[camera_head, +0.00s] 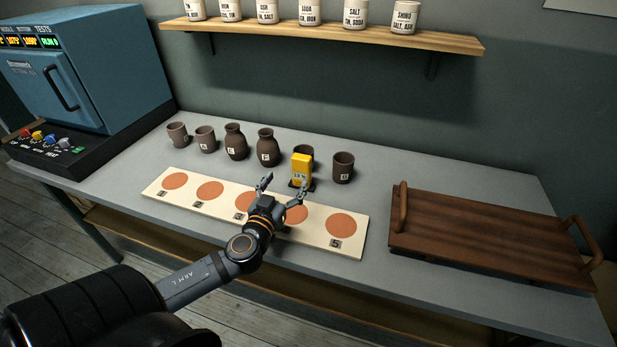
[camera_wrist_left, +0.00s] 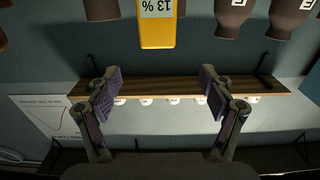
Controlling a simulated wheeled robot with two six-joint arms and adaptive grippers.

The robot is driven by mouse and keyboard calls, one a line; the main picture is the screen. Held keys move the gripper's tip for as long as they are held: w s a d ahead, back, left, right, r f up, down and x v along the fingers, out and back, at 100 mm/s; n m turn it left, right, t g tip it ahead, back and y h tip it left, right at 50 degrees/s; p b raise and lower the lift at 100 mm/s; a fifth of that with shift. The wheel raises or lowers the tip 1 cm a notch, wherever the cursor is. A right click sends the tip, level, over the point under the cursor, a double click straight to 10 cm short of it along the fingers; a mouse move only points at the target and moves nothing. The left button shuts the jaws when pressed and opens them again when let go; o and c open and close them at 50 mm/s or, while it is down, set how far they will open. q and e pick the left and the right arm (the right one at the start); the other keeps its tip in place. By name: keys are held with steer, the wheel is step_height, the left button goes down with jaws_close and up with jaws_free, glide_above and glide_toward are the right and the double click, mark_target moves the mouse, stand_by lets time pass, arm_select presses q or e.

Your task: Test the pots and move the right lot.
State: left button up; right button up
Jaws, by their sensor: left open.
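Several brown pots stand in a row on the grey table, labelled with letters: a cup (camera_head: 177,135) at the left, another cup (camera_head: 206,139), two necked vases (camera_head: 236,143) (camera_head: 267,147), a cup (camera_head: 306,150) partly hidden behind the meter, and a cup (camera_head: 343,168) at the right. The yellow meter (camera_head: 301,166) stands upright in front of them; in the left wrist view the meter (camera_wrist_left: 158,32) reads about 13 %, upside down. My left gripper (camera_head: 284,187) is open and empty, its fingers spread just short of the meter; they also show in the wrist view (camera_wrist_left: 160,88). My right gripper is out of view.
A pale board (camera_head: 221,205) with numbered orange discs lies in front of the pots, under my left arm. A brown wooden tray (camera_head: 480,238) with handles lies at the right. A blue kiln (camera_head: 85,70) stands left. A shelf (camera_head: 320,36) of labelled jars hangs above.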

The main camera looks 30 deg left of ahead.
mark_target(300, 162)
arm_select(q)
steer(key=x, duration=0.4)
steer(key=shift+w+p, duration=0.25)
steer(key=shift+p, duration=0.05)
steer(key=shift+w, duration=0.2)
steer(key=shift+w+a+r, duration=0.1)
steer(key=shift+w+a, duration=0.05)
steer(key=shift+w, duration=0.2)
steer(key=p+x, duration=0.2)
steer(key=x, duration=0.2)
steer(key=shift+w+f, duration=0.25)
steer(key=shift+f, duration=0.05)
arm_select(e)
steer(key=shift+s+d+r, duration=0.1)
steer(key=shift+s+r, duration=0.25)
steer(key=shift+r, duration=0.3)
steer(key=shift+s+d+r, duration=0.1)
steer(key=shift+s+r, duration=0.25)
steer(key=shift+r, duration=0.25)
arm_select(q)
steer(key=c, duration=1.4)
jaws_close()
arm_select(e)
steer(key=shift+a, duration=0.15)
